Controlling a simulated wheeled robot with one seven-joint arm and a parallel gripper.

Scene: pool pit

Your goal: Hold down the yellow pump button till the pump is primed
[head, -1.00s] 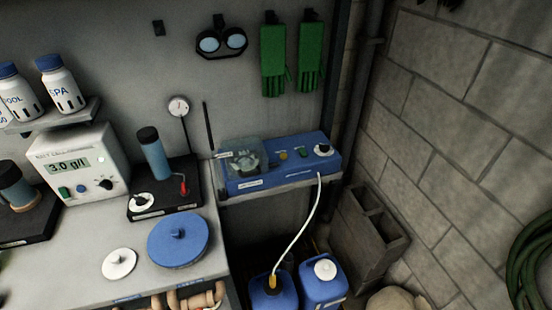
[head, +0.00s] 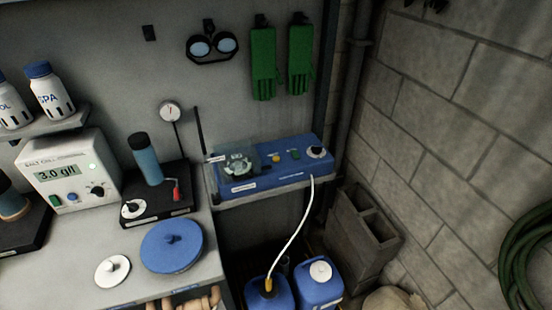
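The blue pump unit (head: 265,178) sits on a small grey shelf against the back wall, right of the bench. Its small yellow button (head: 276,158) is on the top face, between the clear-covered pump head (head: 240,162) and a green button (head: 295,154). A black knob (head: 316,152) is at its right end. A white hose (head: 295,232) runs from the pump's right end down to a blue jug (head: 269,292) on the floor. Nothing touches the yellow button. My gripper does not show.
The bench (head: 210,262) at left carries a white control box (head: 70,170) reading 3.0 g/l, a black stand with a blue cylinder (head: 146,158), and a blue lid (head: 172,246). Concrete blocks (head: 362,232) stand at right. The space above the pump is clear.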

